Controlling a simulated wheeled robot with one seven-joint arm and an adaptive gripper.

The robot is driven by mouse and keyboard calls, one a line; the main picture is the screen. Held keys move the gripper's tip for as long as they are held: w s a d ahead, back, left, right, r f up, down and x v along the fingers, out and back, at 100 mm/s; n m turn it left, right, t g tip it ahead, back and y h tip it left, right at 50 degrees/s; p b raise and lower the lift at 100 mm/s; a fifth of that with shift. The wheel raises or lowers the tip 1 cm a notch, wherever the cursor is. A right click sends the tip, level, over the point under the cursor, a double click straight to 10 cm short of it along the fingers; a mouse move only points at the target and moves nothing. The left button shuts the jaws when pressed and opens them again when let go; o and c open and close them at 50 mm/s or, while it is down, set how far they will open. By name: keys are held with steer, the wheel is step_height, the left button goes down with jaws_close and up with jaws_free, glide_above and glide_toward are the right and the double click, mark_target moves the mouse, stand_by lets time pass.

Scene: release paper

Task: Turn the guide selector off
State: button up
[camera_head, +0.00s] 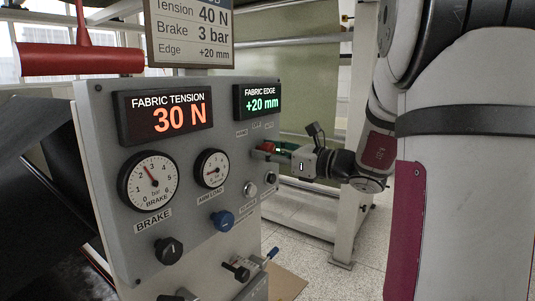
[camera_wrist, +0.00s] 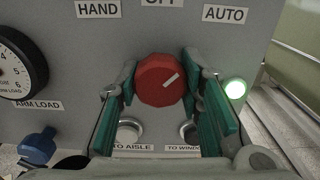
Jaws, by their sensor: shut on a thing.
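The guide selector is a red round knob (camera_wrist: 160,82) on the grey panel, seen in the wrist view. Its white pointer line slants to the upper right, toward the AUTO label (camera_wrist: 226,14). The OFF label (camera_wrist: 163,2) is above the knob, partly cut off by the frame edge, and the HAND label (camera_wrist: 98,9) is at the upper left. My gripper (camera_wrist: 160,98) has its green finger pads on the left and right sides of the knob and is shut on it. In the head view my gripper (camera_head: 270,151) reaches the panel's right side from the right; the knob is mostly hidden there.
The panel (camera_head: 110,190) carries a tension display (camera_head: 165,110) reading 30 N and an edge display (camera_head: 262,101) reading +20 mm. Two gauges, a black brake knob (camera_head: 168,250) and a blue arm load knob (camera_head: 222,220) sit left of my gripper. A green lamp (camera_wrist: 235,89) glows right of the selector.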

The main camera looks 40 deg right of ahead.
steer(key=n+b, duration=0.4)
steer(key=b, duration=0.1)
steer(key=shift+w+f, duration=0.15)
steer(key=shift+f, duration=0.05)
steer(key=n+b, duration=0.4)
steer(key=b, duration=0.1)
steer(key=shift+r, duration=0.15)
steer(key=shift+n, duration=0.3)
steer(key=o, duration=1.2)
steer(key=shift+d, duration=0.1)
steer(key=v, duration=1.2)
steer(key=shift+r, duration=0.1)
